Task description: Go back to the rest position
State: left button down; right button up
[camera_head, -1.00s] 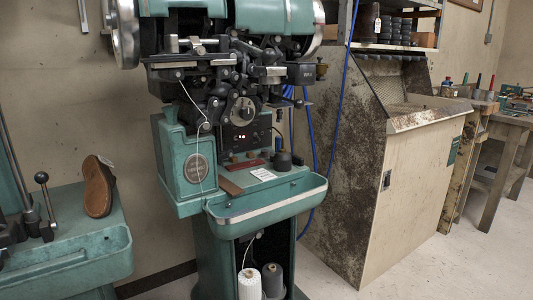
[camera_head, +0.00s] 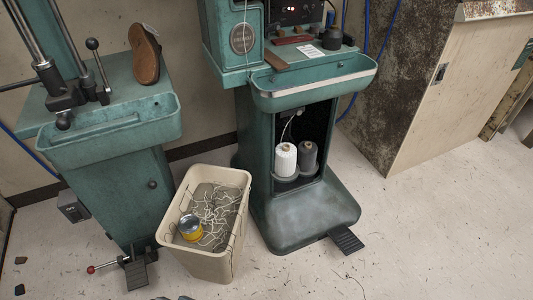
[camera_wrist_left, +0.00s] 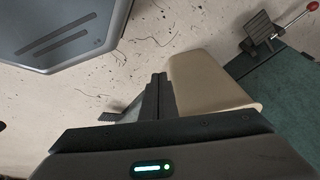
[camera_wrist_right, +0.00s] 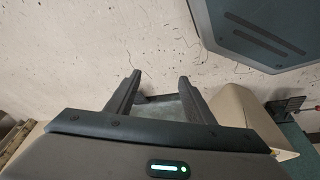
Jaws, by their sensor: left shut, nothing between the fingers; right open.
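My left gripper (camera_wrist_left: 159,82) shows in the left wrist view with its two fingers together and nothing between them. It is above the floor, with the beige bin behind it. My right gripper (camera_wrist_right: 158,82) shows in the right wrist view with its fingers apart and empty, above the floor. Neither gripper is in the head view. The green stitching machine (camera_head: 305,95) stands in the middle of the head view, with white and grey thread spools in its base. A brown shoe (camera_head: 144,54) stands on the green machine at the left.
The beige bin (camera_head: 240,225) with thread scraps and a yellow can (camera_head: 190,227) stands on the floor between the two machines. Foot pedals (camera_head: 346,239) stick out low. A beige cabinet (camera_head: 455,85) stands at the right. The floor at the front right is clear apart from scraps.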

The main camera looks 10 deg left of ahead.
pick_arm(q)
jog(key=d+f+t+p, duration=0.1)
jog(key=d+f+p, duration=0.2)
jog(key=f+p, duration=0.7)
jog(key=p, duration=0.9)
jog(key=shift+f+t+h, duration=0.15)
jog(key=shift+t+h, duration=0.15)
jog(key=shift+h, duration=0.1)
pick_arm(e)
jog(key=a+f+t, duration=0.1)
jog(key=a+f, duration=0.2)
jog(key=f, duration=0.7)
jog(key=shift+f+t+y, duration=0.2)
jog(key=shift+t+y, duration=0.1)
jog(key=shift+y, duration=0.1)
pick_arm(q)
jog(key=shift+w, duration=0.1)
